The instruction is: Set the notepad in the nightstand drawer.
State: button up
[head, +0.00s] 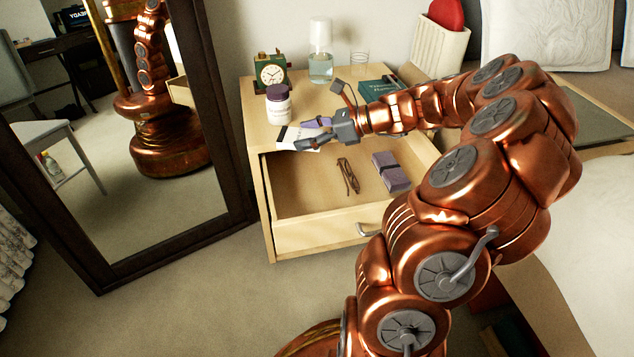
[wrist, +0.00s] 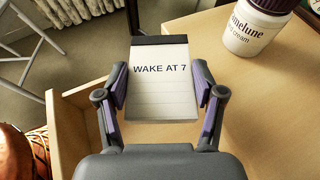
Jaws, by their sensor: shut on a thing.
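The notepad (wrist: 160,92) is a small white pad with a dark top band and the words "WAKE AT 7". In the head view the notepad (head: 296,138) shows at the front left of the nightstand top, partly hidden by my gripper (head: 309,133). In the wrist view my gripper (wrist: 159,88) has its purple-padded fingers closed on the pad's two sides. The nightstand drawer (head: 325,233) is pulled open below. The drawer's light wood wall (wrist: 72,120) shows under and left of the pad. The exact height of the pad above the drawer is hard to tell.
In the drawer lie folded glasses (head: 348,176) and a purple-grey case (head: 391,172). A mirror (head: 226,110) stands left.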

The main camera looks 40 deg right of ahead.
jog(key=b, duration=0.5)
send_over(309, 190)
notch_tip(309, 190, down, 13)
jog(key=shift+a+r, duration=0.1)
jog(key=shift+r, duration=0.05)
jog(key=shift+f+p, duration=0.5)
jog(key=shift+f, duration=0.25)
jog(key=o, duration=1.2)
jog(key=shift+f, duration=0.1)
jog(key=shift+c, duration=0.2)
jog(key=shift+r+b, duration=0.35)
jog(key=shift+b, duration=0.05)
jog(key=p+v, duration=0.2)
jog(key=v, duration=0.3)
jog(key=r+p+v, duration=0.1)
jog(key=p+v, duration=0.2)
jog(key=v, duration=0.3)
jog(key=shift+w, duration=0.25)
jog(key=shift+s+d+r, duration=0.2)
jog(key=shift+s+d, duration=0.2)
jog(key=shift+s, duration=0.05)
